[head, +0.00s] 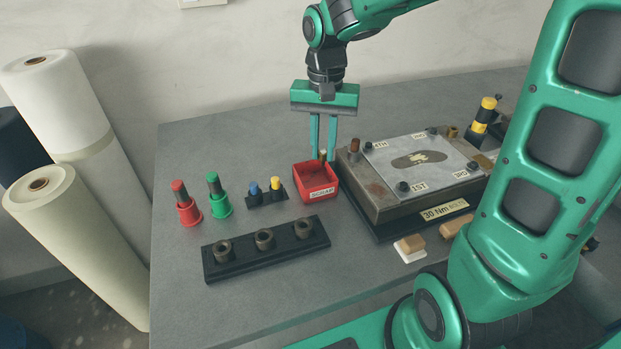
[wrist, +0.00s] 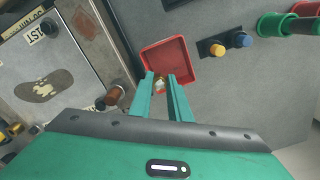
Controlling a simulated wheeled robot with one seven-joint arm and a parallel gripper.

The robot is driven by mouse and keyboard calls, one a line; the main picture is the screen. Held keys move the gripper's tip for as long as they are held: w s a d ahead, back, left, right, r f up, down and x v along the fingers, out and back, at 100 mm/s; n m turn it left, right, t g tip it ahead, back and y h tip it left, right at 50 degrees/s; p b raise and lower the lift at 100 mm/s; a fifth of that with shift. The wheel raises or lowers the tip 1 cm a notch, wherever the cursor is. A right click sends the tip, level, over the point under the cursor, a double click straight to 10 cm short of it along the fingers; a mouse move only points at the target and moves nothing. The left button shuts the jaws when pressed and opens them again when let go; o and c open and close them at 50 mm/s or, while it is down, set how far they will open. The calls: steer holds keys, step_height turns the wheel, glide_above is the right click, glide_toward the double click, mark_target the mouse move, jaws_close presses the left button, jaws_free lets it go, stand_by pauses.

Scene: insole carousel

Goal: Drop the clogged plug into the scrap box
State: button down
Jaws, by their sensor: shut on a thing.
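The scrap box is a small open red tray (head: 308,189) with a label on its front, between the block of holders and the metal fixture. It also shows in the wrist view (wrist: 183,50). My gripper (head: 323,157) points down, with its fingertips at the rear right part of the box. It is shut on a small brownish plug (wrist: 160,85), mostly hidden between the fingers. The plug shows as a small tan end in the head view (head: 323,155). From these views I cannot tell its exact height over the rim.
A metal fixture (head: 380,200) with a labelled plate and an upright brown peg (head: 354,148) stands right beside the box. A black rack (head: 230,262) with three sockets lies in front. Red (head: 188,212) and green (head: 220,207) holders stand left.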

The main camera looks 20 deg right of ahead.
mark_target(323, 154)
steer(key=shift+f, duration=1.5)
steer(key=c, duration=1.6)
jaws_free()
steer(key=shift+o, duration=0.2)
step_height(323, 154, up, 11)
steer(key=shift+a+f, duration=0.1)
steer(key=shift+f, duration=0.05)
